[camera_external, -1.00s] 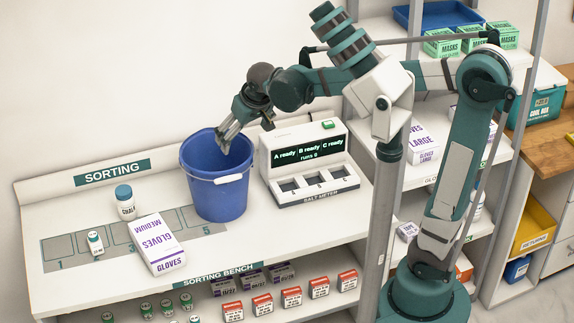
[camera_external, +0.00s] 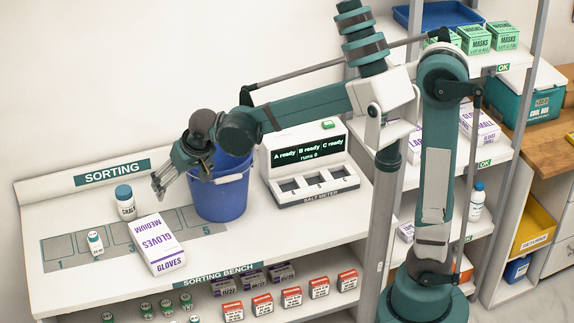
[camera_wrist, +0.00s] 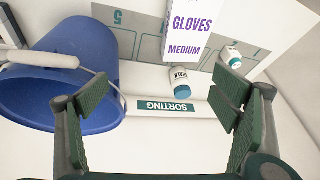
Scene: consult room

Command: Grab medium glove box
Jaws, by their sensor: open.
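The medium glove box (camera_external: 157,244) is white with purple lettering and lies on the sorting bench, over the grey numbered strip. It also shows at the top of the wrist view (camera_wrist: 188,40). My gripper (camera_external: 160,190) is open and empty. It hangs above the bench, behind the glove box and in front of the blue bucket's left side, apart from the box. In the wrist view the green-padded fingers (camera_wrist: 160,112) are spread wide with nothing between them but the view of the bench behind.
A blue bucket (camera_external: 220,195) stands right of the box. A chalk bottle (camera_external: 125,201) stands behind it, and a small bottle (camera_external: 95,242) stands at its left. The salt meter (camera_external: 305,175) is further right. The bench's front left is clear.

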